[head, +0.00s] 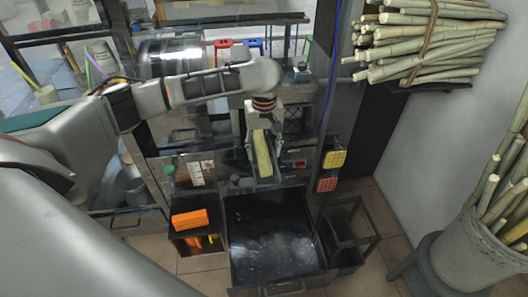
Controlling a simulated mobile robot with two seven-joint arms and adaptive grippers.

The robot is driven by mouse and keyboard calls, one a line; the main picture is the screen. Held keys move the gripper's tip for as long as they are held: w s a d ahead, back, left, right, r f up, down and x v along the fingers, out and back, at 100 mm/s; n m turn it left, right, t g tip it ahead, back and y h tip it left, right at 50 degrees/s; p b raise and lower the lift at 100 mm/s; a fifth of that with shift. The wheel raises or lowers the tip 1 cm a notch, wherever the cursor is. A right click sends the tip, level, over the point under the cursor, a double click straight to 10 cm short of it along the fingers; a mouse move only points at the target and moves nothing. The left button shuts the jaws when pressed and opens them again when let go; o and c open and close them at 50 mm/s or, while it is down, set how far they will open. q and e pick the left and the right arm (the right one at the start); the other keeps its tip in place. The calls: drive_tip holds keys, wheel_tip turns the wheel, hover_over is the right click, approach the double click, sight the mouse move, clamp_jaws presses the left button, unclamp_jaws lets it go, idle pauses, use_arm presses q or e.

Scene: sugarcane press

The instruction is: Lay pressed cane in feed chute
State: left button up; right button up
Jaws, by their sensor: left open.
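The pressed cane (263,155) is a flat yellow-green strip. It lies lengthwise in a narrow metal feed chute (251,164) at the middle of the press, sloping down towards me. My left gripper (264,128) is right over the far, upper end of the cane, with its fingers open. The gripper covers that end, so I cannot tell whether the fingers touch the cane. My right gripper is out of view.
A black open tray (272,240) is below the chute. An orange block (190,219) sits on a dark box at its left. Bundled cane (425,45) is at upper right; a pot (470,252) holds more cane.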

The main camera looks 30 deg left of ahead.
use_arm(q)
wheel_tip(320, 180, up, 11)
idle(0.3)
